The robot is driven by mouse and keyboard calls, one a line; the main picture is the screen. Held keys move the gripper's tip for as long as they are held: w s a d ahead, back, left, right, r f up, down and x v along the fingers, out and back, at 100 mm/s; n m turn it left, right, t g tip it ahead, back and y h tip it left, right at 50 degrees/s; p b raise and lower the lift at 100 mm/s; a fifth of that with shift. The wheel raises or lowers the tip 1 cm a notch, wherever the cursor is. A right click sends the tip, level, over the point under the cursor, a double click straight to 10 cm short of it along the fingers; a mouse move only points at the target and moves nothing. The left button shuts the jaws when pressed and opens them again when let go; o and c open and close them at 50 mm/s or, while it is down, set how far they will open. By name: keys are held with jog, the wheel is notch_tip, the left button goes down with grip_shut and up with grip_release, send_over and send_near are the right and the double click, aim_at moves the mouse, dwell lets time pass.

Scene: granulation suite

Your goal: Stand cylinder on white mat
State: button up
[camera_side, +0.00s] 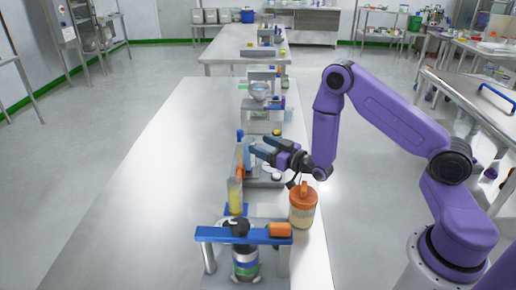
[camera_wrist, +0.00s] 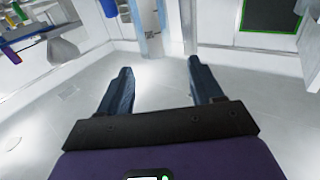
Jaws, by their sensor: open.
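My gripper (camera_side: 258,146) is open and empty in the side view, pointing left above the row of gear on the long table. In the wrist view its two dark blue fingers (camera_wrist: 160,68) stand wide apart with nothing between them. An orange cylinder (camera_side: 281,230) appears to lie on its side on a blue bridge-like stand (camera_side: 215,235) at the near end of the table, well below my gripper in the picture. A slim yellow container with an orange top (camera_side: 235,192) stands upright nearer my gripper. I cannot tell which is the task's cylinder or pick out a white mat.
A dark banded bottle (camera_side: 245,264) is under the blue stand. A blue bottle (camera_side: 246,155) is close to the fingers. The left part of the table (camera_side: 165,170) is bare.

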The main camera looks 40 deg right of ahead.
jog(key=shift+d+r, duration=0.15)
jog(key=shift+r, duration=2.4)
